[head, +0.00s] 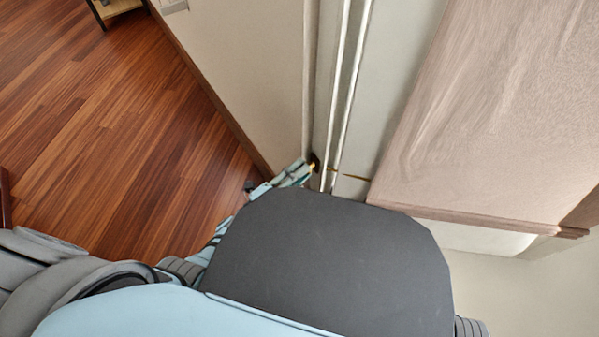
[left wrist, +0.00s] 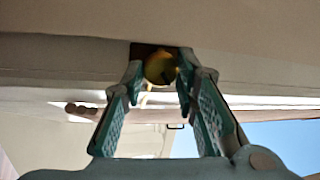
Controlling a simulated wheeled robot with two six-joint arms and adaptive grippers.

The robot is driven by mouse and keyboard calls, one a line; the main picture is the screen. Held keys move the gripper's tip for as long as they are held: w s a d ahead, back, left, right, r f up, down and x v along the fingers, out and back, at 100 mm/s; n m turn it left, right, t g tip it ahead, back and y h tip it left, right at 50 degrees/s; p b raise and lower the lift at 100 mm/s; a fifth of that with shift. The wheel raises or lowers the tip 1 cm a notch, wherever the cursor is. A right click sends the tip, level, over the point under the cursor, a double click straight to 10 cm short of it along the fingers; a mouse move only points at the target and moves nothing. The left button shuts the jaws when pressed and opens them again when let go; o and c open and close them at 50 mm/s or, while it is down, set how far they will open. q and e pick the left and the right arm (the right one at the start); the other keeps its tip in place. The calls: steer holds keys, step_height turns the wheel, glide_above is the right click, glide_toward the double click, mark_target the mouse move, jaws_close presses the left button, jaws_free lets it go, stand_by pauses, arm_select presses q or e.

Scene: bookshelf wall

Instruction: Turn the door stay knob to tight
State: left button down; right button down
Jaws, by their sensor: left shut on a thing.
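The door stay knob (left wrist: 159,69) is a rounded yellow knob in the left wrist view, set against a dark mount under a pale panel edge. My left gripper (left wrist: 160,80) has one teal-padded finger on each side of the knob and is shut on it. In the head view my left gripper (head: 310,168) reaches to the foot of the pale upright frame, small and partly hidden behind my own body. A bit of yellow shows at its tip there. Any marking for tight or loose is too small to read. My right gripper is not in view.
A pale upright panel with bright metal strips (head: 343,90) stands right at the left gripper. A large pinkish panel with a wooden edge (head: 490,110) is at the right. Open wooden floor (head: 120,130) lies to the left. A small shelf (head: 118,8) stands at the top left.

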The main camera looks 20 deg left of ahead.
arm_select(q)
steer(key=shift+w+a+m+g+h, duration=0.1)
steer(key=shift+m+g+h, duration=0.35)
steer(key=shift+m, duration=1.65)
steer(key=shift+a+m+g+h, duration=0.15)
steer(key=shift+m+h, duration=0.5)
steer(key=shift+m, duration=1.45)
steer(key=shift+d+f, duration=0.1)
steer(key=shift+d, duration=0.05)
steer(key=c, duration=1.3)
jaws_free()
